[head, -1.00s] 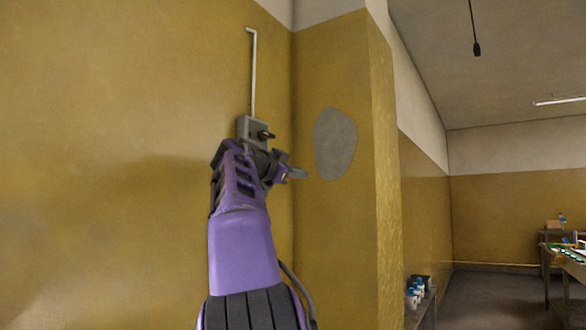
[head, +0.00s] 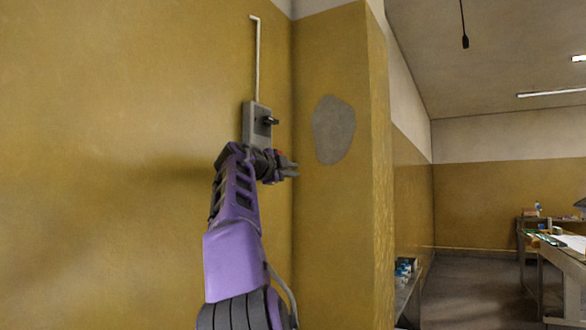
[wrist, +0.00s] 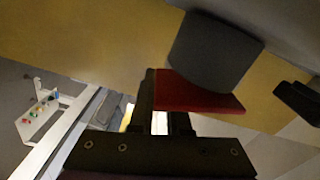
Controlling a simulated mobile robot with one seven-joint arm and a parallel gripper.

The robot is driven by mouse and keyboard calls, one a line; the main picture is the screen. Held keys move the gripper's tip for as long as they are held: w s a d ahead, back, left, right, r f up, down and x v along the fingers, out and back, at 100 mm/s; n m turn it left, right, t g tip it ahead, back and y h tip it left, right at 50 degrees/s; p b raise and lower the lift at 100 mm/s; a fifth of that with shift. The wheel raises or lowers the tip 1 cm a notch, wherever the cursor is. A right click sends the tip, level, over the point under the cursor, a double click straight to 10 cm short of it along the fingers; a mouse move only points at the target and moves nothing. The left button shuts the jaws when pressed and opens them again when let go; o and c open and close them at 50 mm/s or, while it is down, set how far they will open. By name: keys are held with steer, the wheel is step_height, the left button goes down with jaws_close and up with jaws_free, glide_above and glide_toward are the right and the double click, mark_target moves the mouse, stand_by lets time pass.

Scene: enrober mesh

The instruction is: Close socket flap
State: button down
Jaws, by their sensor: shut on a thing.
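A grey socket box (head: 250,122) with a dark knob (head: 270,120) is fixed to the yellow wall near the corner. My gripper (head: 288,167) is just below it, partly hidden by my wrist. A bit of the red flap (head: 279,153) shows at the gripper. In the wrist view, the red flap (wrist: 205,97) lies at my finger ends, beside a grey rounded socket body (wrist: 215,50). My gripper (wrist: 160,110) appears shut on the flap, though the contact is partly hidden. The flap is apart from my palm.
A pale conduit (head: 257,60) runs up the wall from the box. The yellow pillar (head: 352,200) with a grey patch (head: 333,130) stands close on the right. A low shelf with bottles (head: 404,268) and a work table (head: 560,250) are farther right.

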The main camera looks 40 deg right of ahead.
steer(key=shift+w+a+f+m, duration=0.1)
steer(key=shift+w+f+m, duration=0.2)
steer(key=shift+m, duration=0.4)
steer(key=shift+w+r, duration=0.1)
steer(key=c, duration=0.9)
jaws_free()
steer(key=shift+a, duration=0.1)
steer(key=b+v, duration=0.1)
steer(key=v, duration=1.6)
steer(key=shift+a, duration=0.1)
